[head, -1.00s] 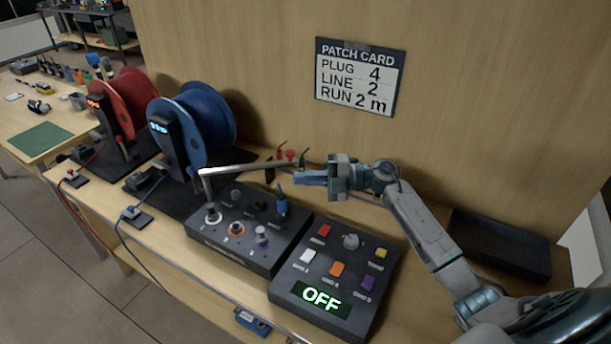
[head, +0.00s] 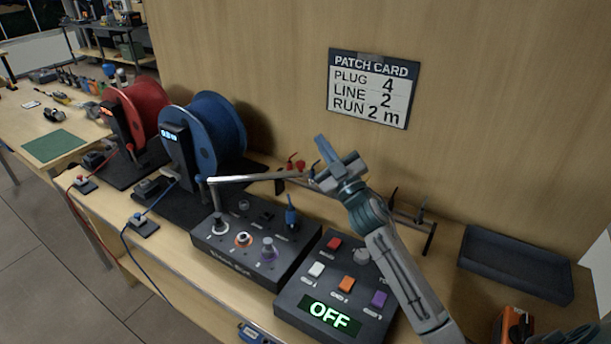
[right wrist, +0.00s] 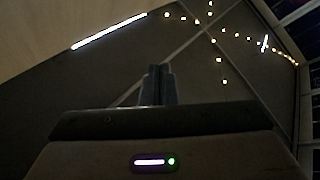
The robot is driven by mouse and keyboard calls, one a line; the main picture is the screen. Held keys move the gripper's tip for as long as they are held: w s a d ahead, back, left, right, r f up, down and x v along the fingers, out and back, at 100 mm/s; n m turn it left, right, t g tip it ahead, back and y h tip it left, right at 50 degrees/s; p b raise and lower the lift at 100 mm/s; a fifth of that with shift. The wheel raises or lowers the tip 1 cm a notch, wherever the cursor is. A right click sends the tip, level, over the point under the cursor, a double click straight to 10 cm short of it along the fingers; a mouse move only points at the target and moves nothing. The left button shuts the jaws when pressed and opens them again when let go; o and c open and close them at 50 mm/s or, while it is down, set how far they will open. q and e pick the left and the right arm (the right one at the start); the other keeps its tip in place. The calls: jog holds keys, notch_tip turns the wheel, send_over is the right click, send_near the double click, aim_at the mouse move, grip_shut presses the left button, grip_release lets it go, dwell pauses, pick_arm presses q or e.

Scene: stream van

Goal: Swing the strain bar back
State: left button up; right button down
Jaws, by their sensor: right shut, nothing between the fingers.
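The strain bar (head: 255,179) is a thin grey metal arm in the head view. It reaches from an upright post at the left end of the dark stage box (head: 252,254) across behind the box's knobs, roughly level. Its far end lies close to my right gripper (head: 322,148); I cannot tell whether they touch. My right gripper is shut and empty, its blue fingers pointing up against the wooden wall. In the right wrist view the closed fingers (right wrist: 158,84) point at a dark ceiling with lights.
A blue reel (head: 215,135) and a red reel (head: 140,110) stand left of the box. A keypad (head: 330,318) reading OFF stands in front, partly behind my right arm. A rack (head: 430,238) with hanging leads and an empty dark tray (head: 515,262) are at right.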

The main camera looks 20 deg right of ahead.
jog(key=s+f+m+g+h+b, duration=0.1)
jog(key=f+m+g+h, duration=0.1)
jog(key=f+m, duration=0.3)
jog(key=s+a+f+m+g+h+b, duration=0.1)
jog(key=s+f+m+g+h, duration=0.1)
jog(key=f+m+g, duration=0.3)
jog(key=shift+s+a+f+h, duration=0.25)
jog(key=shift+a+f+h, duration=0.05)
jog(key=shift+f+h, duration=0.35)
jog(key=shift+w, duration=0.15)
jog(key=p, duration=0.3)
send_near(302, 166)
jog(key=w, duration=0.5)
jog(key=shift+w+d+f, duration=0.1)
jog(key=shift+d+f, duration=0.05)
jog(key=shift+d, duration=0.2)
jog(key=shift+w+d+f+p, duration=0.1)
jog(key=shift+w+p, duration=0.1)
jog(key=shift+w, duration=0.2)
jog(key=shift+w+f+p, duration=0.15)
jog(key=shift+w+p, duration=0.05)
jog(key=shift+w, duration=0.15)
jog(key=shift+y, duration=0.25)
